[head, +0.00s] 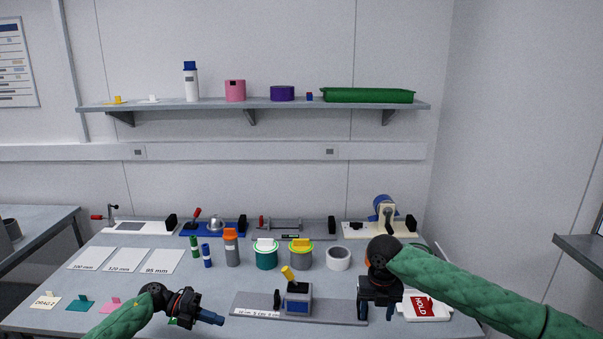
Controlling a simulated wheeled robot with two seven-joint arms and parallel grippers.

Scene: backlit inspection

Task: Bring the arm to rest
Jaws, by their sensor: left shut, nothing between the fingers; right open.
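My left gripper (215,319) is at the front left of the workbench, at the end of a green-sleeved arm. It is shut and empty, with its fingers toward the right. My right gripper (377,313) hangs over the front right of the bench, fingers down, at the right end of a grey fixture plate (340,312). It is open, and I see nothing held in it. Whether its fingertips touch the plate I cannot tell. The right arm's green sleeve crosses the lower right of the head view.
A grey block with a yellow lever (288,275) stands on the plate between the grippers. A white tray with a red HOLD label (425,307) lies right of my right gripper. Jars, including a teal one (266,257), and a white ring (338,259) stand behind.

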